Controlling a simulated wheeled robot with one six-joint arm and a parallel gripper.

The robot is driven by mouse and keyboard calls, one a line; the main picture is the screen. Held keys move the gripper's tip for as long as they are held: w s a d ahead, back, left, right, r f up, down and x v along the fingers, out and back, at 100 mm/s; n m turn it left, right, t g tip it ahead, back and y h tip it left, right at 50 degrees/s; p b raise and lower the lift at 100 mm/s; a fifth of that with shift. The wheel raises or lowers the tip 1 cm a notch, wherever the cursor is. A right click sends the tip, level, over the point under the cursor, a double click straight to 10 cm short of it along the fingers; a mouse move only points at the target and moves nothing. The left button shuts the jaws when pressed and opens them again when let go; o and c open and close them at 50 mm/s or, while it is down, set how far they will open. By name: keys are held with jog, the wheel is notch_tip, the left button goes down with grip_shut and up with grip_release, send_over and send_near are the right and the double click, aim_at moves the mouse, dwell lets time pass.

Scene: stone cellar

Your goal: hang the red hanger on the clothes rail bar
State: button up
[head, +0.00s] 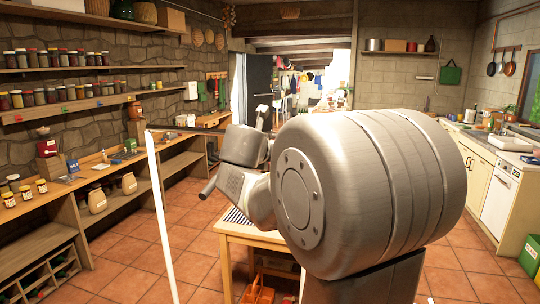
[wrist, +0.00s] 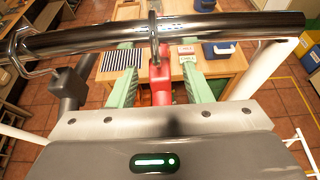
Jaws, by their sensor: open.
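The chrome clothes rail bar (wrist: 230,29) runs across the top of the wrist view. In the head view, the bar (head: 185,130) shows as a dark bar on a white post, partly hidden by my arm. My gripper (wrist: 160,66) is open, its two green fingers apart just below the bar. The red hanger (wrist: 160,82) is between the fingers, with gaps visible on both sides. Its metal hook (wrist: 154,34) rises across the bar and appears to be over it; the far side of the hook is hidden. My arm hides the hanger in the head view.
Another wire hook (wrist: 15,50) loops around the bar's left end. Below is a wooden table (wrist: 115,73) with a striped cloth (wrist: 122,59) and a blue box (wrist: 217,50). White rail posts (head: 161,220) stand nearby. Shelves of jars line the left wall.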

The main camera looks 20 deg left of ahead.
jog(key=b+v, duration=0.1)
jog(key=v, duration=1.2)
jog(key=shift+s+r+b, duration=0.1)
jog(key=shift+s+b, duration=0.25)
jog(key=shift+b, duration=0.05)
jog(key=p+x, duration=0.2)
jog(key=x, duration=1.1)
jog(key=shift+w, duration=0.35)
jog(key=shift+r, duration=0.1)
jog(key=shift+s+r, duration=0.2)
jog(key=shift+s, duration=0.2)
jog(key=shift+w+f, duration=0.1)
